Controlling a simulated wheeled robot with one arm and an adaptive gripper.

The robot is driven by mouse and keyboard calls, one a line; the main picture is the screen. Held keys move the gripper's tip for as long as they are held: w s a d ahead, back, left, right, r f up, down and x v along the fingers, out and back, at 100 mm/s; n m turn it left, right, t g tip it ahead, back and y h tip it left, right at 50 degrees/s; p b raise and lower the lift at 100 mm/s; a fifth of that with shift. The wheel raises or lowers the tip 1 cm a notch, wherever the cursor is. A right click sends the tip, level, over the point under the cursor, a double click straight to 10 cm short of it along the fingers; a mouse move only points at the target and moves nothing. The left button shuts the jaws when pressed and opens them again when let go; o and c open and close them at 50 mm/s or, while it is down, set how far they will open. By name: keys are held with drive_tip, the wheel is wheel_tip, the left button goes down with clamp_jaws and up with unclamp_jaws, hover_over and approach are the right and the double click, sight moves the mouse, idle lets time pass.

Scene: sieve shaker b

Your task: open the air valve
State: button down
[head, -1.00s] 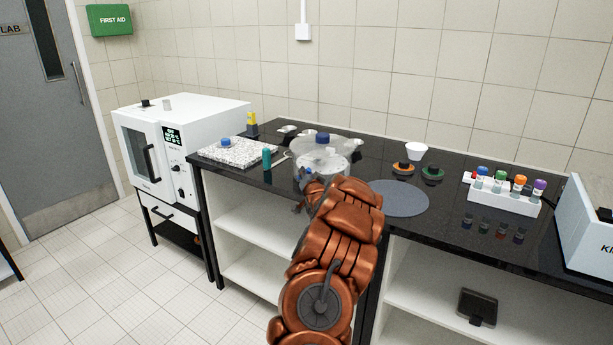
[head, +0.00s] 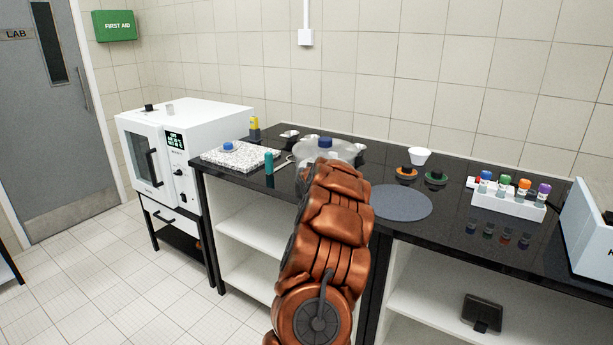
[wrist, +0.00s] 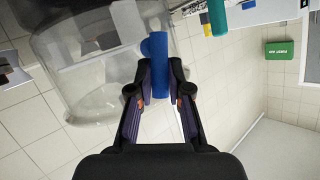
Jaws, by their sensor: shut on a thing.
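A clear glass vessel with a domed lid (head: 343,150) and a blue top knob (head: 325,142) stands on the black bench. It fills the upper left of the wrist view (wrist: 90,60). A blue valve handle (wrist: 157,50) sticks out at the vessel's side in the wrist view. My gripper (wrist: 160,88) is shut on this blue handle, one finger on each side. In the head view my copper-coloured arm hides the gripper and the handle. How far the valve is turned I cannot tell.
A speckled slab (head: 240,156) and a teal cylinder (head: 269,163) are left of the vessel. A grey round mat (head: 402,203) lies to its right, with a white vial rack (head: 507,204) beyond. A white oven (head: 180,150) stands left of the bench.

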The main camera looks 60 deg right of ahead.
idle(0.3)
drive_tip(key=c, duration=1.1)
unclamp_jaws()
drive_tip(key=shift+a, duration=0.1)
drive_tip(key=v, duration=1.2)
